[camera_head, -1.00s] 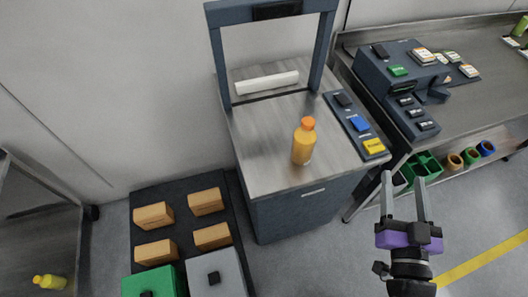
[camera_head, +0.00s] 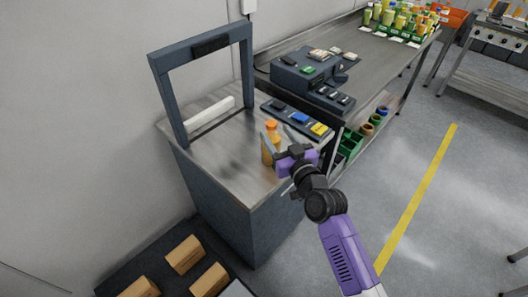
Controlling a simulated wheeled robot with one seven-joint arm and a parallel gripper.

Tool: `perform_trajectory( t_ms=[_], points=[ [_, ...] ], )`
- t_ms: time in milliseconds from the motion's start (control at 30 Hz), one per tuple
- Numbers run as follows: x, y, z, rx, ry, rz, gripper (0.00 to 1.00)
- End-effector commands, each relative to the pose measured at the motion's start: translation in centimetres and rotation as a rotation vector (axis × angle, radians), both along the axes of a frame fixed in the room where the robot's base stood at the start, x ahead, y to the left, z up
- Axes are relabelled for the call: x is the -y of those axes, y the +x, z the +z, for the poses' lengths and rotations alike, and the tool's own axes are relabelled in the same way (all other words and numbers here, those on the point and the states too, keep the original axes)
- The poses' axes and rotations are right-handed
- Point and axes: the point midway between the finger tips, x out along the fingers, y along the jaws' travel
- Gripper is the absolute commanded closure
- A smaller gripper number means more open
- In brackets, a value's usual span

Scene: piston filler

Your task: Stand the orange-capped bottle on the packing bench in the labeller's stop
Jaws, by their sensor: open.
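The orange-capped bottle (camera_head: 267,152) holds orange-yellow contents and stands upright on the steel top of a dark blue cabinet (camera_head: 207,158) with an arch frame. My gripper (camera_head: 277,133) is open at the bottle, its fingers pointing up and left. One finger overlaps the bottle in the picture and the other is to its right. I cannot tell whether either touches it. The gripper partly hides the bottle's right side. A dark blue machine (camera_head: 318,77), which may be the labeller, sits on the long steel bench (camera_head: 380,57) behind. I cannot make out its stop clearly.
A button panel (camera_head: 297,118) with black, blue and yellow buttons lies close behind the gripper. The arch (camera_head: 160,92) and a white bar (camera_head: 209,116) are to the left. Several bottles (camera_head: 400,20) crowd the bench's far end. Cardboard boxes (camera_head: 184,254) sit low at front left.

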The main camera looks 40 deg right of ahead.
Motion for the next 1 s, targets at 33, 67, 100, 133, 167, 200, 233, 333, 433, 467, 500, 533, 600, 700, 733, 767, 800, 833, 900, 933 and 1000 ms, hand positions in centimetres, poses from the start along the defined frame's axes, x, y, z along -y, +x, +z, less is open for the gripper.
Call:
perform_trajectory(
  t_ms=[33, 67, 100, 133, 167, 200, 233, 333, 433, 467, 500, 533, 600, 700, 733, 767, 800, 833, 900, 933, 1000],
  points=[
    [0.1, 0.3, 0.1, -0.001, -0.004, 0.0, 0.44],
    [0.2, 0.6, 0.1, -0.002, -0.005, 0.001, 0.44],
    [0.3, 1.0, 0.2, -0.001, -0.005, 0.001, 0.44],
    [0.5, 1.3, 0.2, 0.0, -0.004, 0.001, 0.44],
    [0.6, 1.6, 0.2, 0.0, -0.004, 0.001, 0.44],
    [0.7, 2.0, 0.2, 0.0, -0.003, 0.001, 0.44],
    [0.9, 2.3, 0.2, 0.0, -0.003, 0.001, 0.44],
    [1.3, 3.1, 0.2, -0.001, -0.005, 0.0, 0.44],
    [2.0, 4.5, 0.2, 0.0, -0.004, -0.001, 0.44],
    [2.2, 4.9, 0.2, 0.001, -0.004, -0.001, 0.44],
    [2.4, 5.4, 0.2, 0.0, -0.004, -0.001, 0.44],
    [2.5, 5.8, 0.1, 0.0, -0.004, 0.0, 0.44],
    [2.7, 6.5, 0.0, 0.0, -0.004, 0.0, 0.44],
    [2.9, 7.0, 0.0, 0.0, -0.004, 0.0, 0.44],
    [2.9, 7.0, 0.0, 0.0, -0.004, 0.0, 0.44],
    [2.9, 7.1, -0.1, 0.0, -0.004, 0.0, 0.44],
    [2.9, 7.1, -0.1, 0.0, -0.004, 0.0, 0.44],
    [2.9, 7.0, -0.1, 0.0, -0.004, 0.0, 0.44],
    [2.9, 7.0, -0.1, 0.0, -0.004, 0.0, 0.44],
    [2.9, 7.0, -0.1, 0.0, -0.004, 0.0, 0.44],
    [2.9, 7.0, -0.1, 0.0, -0.004, 0.0, 0.58]
  ],
)
